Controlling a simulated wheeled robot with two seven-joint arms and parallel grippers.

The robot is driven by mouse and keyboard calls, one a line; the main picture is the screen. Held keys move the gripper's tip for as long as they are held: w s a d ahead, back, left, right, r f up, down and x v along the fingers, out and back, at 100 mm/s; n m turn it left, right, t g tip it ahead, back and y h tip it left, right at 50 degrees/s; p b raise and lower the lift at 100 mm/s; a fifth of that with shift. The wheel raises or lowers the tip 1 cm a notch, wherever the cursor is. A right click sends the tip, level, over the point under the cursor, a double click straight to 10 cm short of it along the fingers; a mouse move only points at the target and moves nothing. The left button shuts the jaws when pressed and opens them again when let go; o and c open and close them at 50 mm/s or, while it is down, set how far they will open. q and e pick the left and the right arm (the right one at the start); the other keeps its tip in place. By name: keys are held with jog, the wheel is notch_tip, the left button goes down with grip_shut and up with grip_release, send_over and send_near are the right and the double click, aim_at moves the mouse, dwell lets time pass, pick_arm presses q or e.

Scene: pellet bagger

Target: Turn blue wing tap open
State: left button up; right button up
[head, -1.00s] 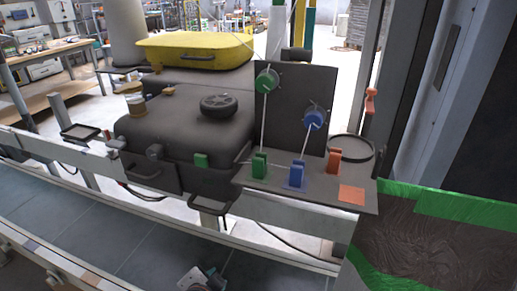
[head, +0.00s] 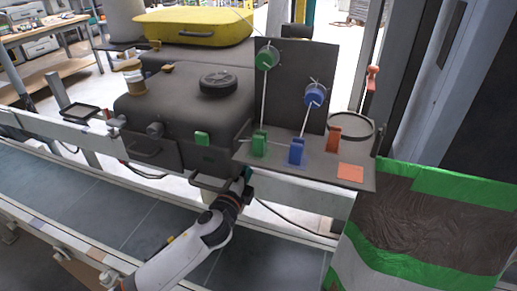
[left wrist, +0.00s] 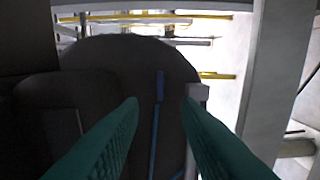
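A blue round knob (head: 315,95) sits on the dark upright panel, with a thin rod running down from it. Below it, a blue upright wing-like piece (head: 296,151) stands on the grey shelf; I cannot tell which of the two is the tap named. My left gripper (head: 246,174) is just below the shelf's front left edge, apart from both blue parts. In the left wrist view its green fingers (left wrist: 161,105) are spread and hold nothing. A thin blue strip (left wrist: 160,85) shows beyond the gap between them. My right gripper is not in view.
A green knob (head: 268,56) and green upright piece (head: 260,144) stand left of the blue ones, an orange piece (head: 334,139) right. A dark machine housing (head: 175,100) with a black cap (head: 218,82) is at left. A bag with green bands (head: 420,225) hangs at right.

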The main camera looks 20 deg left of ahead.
pick_arm(q)
jog(key=w, duration=1)
jog(key=shift+d, duration=0.2)
jog(key=shift+s, duration=0.1)
grip_shut()
jog(key=shift+n, duration=0.3)
jog(key=n+p, duration=0.2)
jog(key=n, duration=1.5)
jog(key=shift+n+p, duration=0.3)
